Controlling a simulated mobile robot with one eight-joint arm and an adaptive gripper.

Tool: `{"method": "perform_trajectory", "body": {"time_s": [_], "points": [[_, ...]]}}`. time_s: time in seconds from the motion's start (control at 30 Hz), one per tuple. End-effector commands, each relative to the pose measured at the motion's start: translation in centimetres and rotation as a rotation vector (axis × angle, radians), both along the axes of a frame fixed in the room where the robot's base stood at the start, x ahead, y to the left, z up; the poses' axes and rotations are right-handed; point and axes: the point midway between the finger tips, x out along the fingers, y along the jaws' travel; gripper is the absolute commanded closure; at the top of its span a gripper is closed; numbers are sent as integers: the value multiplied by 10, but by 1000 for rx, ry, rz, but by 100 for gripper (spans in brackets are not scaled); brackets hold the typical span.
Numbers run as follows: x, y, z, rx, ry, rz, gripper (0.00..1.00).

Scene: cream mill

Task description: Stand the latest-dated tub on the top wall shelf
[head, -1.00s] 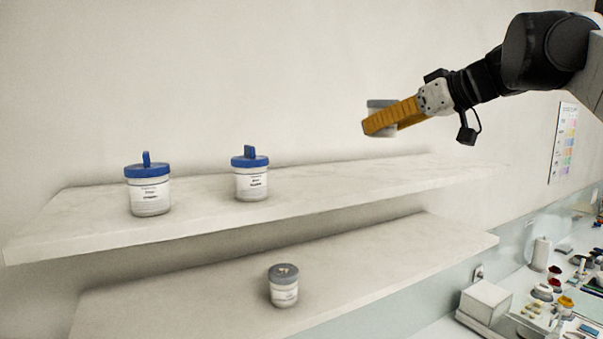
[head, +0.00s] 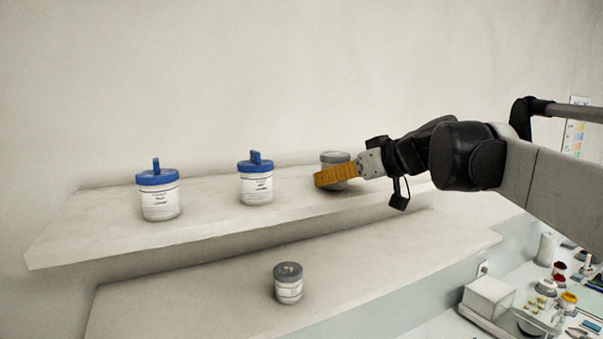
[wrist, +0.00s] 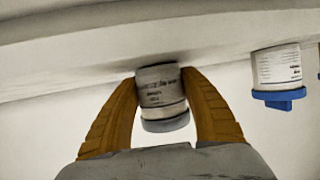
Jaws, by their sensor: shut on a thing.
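My gripper (head: 335,176) has its orange fingers shut on a grey-lidded tub (head: 335,157) at the right part of the top wall shelf (head: 220,222). In the wrist view the held tub (wrist: 160,90) shows upside down between both fingers, with a printed label too small to read. The tub is upright at the shelf surface; I cannot tell whether its base touches. Two blue-lidded tubs stand on the same shelf, one at the left (head: 160,198) and one in the middle (head: 256,186).
Another grey-lidded tub (head: 288,284) stands on the lower shelf (head: 200,300). A bench with a white box (head: 488,298) and several small containers lies at the lower right. The top shelf is clear between the tubs.

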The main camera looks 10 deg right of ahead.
Motion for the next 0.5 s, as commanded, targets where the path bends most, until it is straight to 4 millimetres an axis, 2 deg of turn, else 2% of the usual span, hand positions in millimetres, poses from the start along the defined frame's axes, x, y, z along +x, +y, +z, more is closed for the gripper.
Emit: {"method": "perform_trajectory", "body": {"time_s": [0.3,0.33,0.4,0.5], "points": [[0,0,-4,0,0,0,90],[0,0,-4,0,0,0,43],[0,0,-3,0,0,0,28],[0,0,-3,0,0,0,28]]}}
